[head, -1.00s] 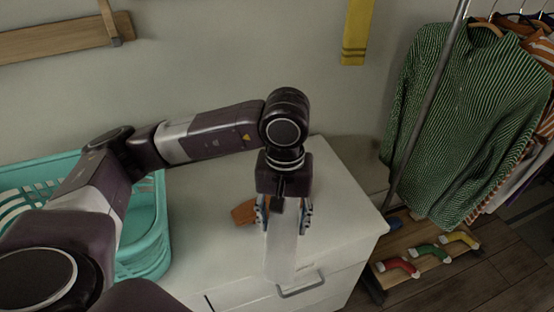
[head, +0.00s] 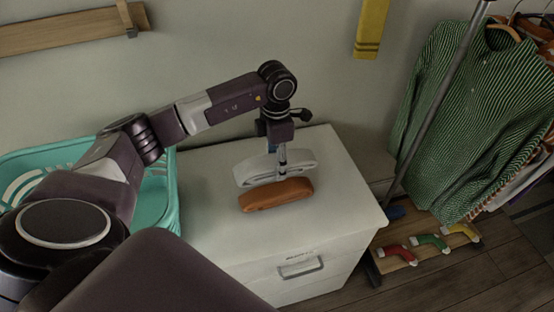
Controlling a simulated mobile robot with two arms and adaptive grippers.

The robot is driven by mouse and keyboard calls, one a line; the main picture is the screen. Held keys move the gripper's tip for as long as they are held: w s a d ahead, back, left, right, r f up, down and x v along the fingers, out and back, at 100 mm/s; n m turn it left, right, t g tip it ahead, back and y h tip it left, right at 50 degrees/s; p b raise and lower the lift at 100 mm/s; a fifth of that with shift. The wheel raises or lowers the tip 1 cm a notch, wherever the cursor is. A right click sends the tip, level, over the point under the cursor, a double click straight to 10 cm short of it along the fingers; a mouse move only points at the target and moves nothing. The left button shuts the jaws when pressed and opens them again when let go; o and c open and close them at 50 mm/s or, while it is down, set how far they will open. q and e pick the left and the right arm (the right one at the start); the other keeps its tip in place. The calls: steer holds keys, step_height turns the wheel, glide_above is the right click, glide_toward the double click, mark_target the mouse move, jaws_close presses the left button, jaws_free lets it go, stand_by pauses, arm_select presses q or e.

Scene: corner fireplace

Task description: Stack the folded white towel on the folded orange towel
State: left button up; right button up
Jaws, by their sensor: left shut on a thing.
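The folded orange towel (head: 277,194) lies on the white cabinet top. The folded white towel (head: 262,171) is in my left gripper (head: 282,159), which points down and is shut on it. In the head view the white towel shows just behind and above the orange one, lying nearly parallel to it. I cannot tell whether it is raised over the orange towel or whether the two touch. The gripper hides part of the white towel's middle. My right gripper is not in view.
The white cabinet (head: 235,235) has free room on its top around the towels. A teal basket (head: 165,205) stands to its left. A yellow cloth (head: 370,28) hangs on the wall.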

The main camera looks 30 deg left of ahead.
arm_select(q)
steer(key=b, duration=0.4)
glide_above(277, 188)
step_height(277, 188, down, 6)
steer(key=shift+r, duration=0.15)
steer(key=shift+f+b, duration=0.45)
steer(key=shift+f, duration=0.45)
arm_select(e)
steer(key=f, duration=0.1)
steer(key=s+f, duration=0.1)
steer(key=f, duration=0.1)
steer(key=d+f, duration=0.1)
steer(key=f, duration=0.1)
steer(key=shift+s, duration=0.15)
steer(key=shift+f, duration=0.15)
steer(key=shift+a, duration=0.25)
arm_select(q)
steer(key=shift+f+b, duration=0.5)
steer(key=shift+b, duration=0.1)
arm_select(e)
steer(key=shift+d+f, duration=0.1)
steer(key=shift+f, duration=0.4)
arm_select(q)
steer(key=o, duration=1.4)
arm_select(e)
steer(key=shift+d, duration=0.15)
arm_select(q)
step_height(277, 188, up, 12)
